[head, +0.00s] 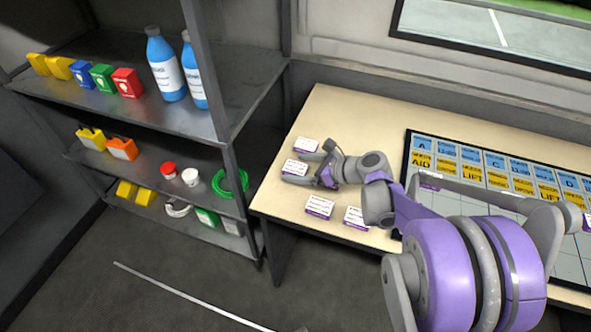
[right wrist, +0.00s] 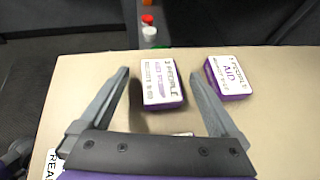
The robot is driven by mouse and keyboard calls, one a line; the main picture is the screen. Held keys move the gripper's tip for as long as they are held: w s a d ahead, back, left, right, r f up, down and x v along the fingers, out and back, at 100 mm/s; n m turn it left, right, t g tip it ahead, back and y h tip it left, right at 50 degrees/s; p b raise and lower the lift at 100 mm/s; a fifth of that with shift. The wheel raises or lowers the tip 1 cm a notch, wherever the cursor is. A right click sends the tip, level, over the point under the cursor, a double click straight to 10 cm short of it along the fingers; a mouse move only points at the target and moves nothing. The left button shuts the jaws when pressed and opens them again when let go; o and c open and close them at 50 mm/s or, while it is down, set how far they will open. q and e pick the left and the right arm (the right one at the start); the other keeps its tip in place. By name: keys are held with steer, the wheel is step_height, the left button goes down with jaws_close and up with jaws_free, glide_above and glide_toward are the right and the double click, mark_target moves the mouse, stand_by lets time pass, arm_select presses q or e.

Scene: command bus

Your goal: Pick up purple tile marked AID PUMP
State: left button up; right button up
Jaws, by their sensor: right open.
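Purple tiles with white, printed tops lie on the beige table. One tile (right wrist: 161,84) sits between the fingers of my right gripper (right wrist: 158,78) in the right wrist view. Its purple line may read AID PUMP, but it is too blurred to be sure. It also shows at the table's left end in the head view (head: 295,167). A second tile (right wrist: 229,76), with AID legible, lies just outside the right finger; in the head view it is the back one (head: 306,145). My right gripper (head: 309,164) is open and empty. My left gripper is not in view.
More tiles lie nearer the table's front edge (head: 319,208) (head: 355,217). A board (head: 480,200) with blue and yellow labelled cells covers the table's right side. A metal shelf (head: 190,115) with bottles and coloured boxes stands close on the left.

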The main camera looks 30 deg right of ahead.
steer(key=shift+c, duration=0.2)
jaws_close()
steer(key=shift+r, duration=0.1)
